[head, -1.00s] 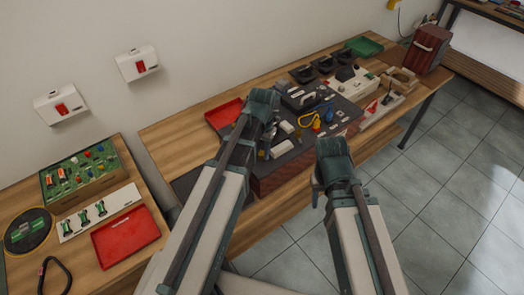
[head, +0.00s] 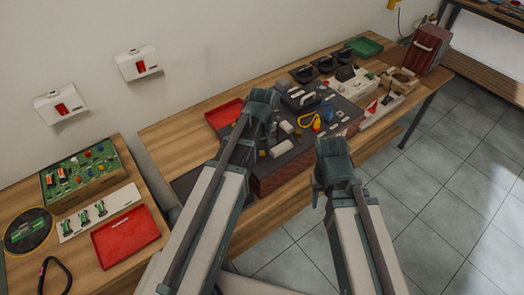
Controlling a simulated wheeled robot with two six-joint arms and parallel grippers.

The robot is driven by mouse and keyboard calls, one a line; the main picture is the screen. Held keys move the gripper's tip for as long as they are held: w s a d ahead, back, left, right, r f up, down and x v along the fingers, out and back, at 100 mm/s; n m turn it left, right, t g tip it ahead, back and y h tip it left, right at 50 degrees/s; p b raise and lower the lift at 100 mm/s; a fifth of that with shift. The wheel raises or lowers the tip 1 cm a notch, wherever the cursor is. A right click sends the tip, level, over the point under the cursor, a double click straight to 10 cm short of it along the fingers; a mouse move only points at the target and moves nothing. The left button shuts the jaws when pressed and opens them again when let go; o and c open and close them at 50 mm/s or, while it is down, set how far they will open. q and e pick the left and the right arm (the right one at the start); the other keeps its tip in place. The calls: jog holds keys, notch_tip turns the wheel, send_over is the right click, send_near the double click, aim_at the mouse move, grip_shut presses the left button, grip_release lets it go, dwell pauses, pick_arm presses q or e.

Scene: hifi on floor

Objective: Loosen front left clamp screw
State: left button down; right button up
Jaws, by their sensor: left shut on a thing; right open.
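A dark work board (head: 292,146) on a brown block (head: 283,176) lies on the wooden bench, with several small pale, yellow and blue parts on it. My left gripper (head: 266,140) reaches down over the board's left part. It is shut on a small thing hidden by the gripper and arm. I cannot make out the front left clamp screw; that corner of the board is partly covered by my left arm. My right gripper (head: 317,188) is open and empty, in front of the board's front edge, apart from it.
A yellow loop (head: 309,119) and a red-and-blue part lie on the board. A red tray (head: 224,114) stands behind left, dark holders (head: 322,64) and a green tray (head: 364,47) behind. A white-topped unit (head: 379,106) stands right. Open floor (head: 424,186) lies at front right.

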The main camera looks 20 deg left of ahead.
aim_at(262, 153)
pick_arm(q)
jog(key=n, duration=0.6)
jog(key=shift+n, duration=0.3)
dwell(0.5)
jog(key=c, duration=0.6)
grip_release()
jog(key=shift+r, duration=0.15)
notch_tip(262, 153, up, 14)
jog(key=p, duration=1.4)
jog(key=shift+f, duration=0.2)
